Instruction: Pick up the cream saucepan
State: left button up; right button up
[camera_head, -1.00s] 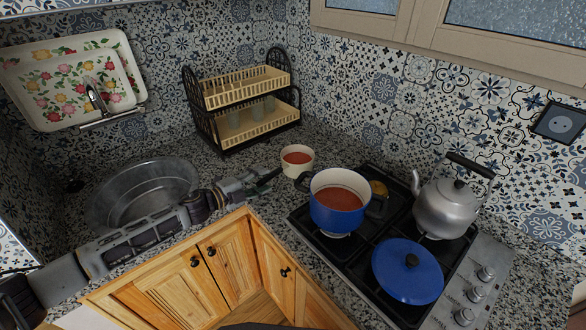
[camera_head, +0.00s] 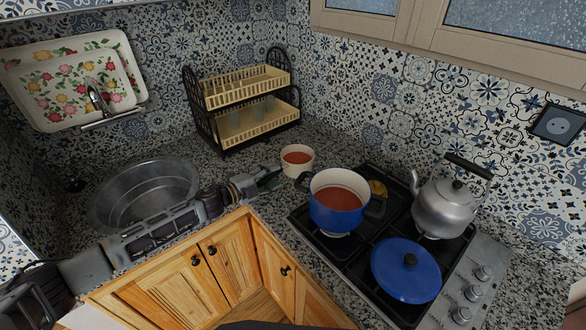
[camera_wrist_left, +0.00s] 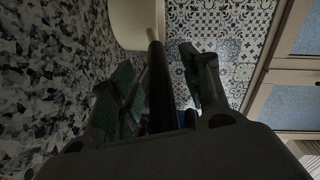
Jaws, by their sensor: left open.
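The cream saucepan (camera_head: 297,166) stands on the speckled counter, left of the blue pot, with red contents inside. My left gripper (camera_head: 267,178) is just left of it, low over the counter. In the left wrist view, the cream wall of the saucepan (camera_wrist_left: 130,22) shows at the top. Its dark handle (camera_wrist_left: 157,75) runs down between the two fingers of my left gripper (camera_wrist_left: 163,88), which are open on either side of it. Contact between fingers and handle cannot be made out. My right gripper is not in view.
A blue pot (camera_head: 337,213) and a kettle (camera_head: 449,210) stand on the hob, with a blue lid (camera_head: 406,271) in front. A dish rack (camera_head: 230,133) stands behind the saucepan. A metal sink basin (camera_head: 145,190) lies left, behind my left arm.

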pick_arm(q)
jog(key=shift+c, duration=0.4)
jog(key=c, duration=0.9)
grip_shut()
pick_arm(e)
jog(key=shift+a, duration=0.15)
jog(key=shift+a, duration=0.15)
pick_arm(q)
jog(key=shift+r, duration=0.2)
jog(key=shift+w, duration=0.1)
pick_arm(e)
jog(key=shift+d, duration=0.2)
pick_arm(q)
jog(key=shift+r, duration=0.15)
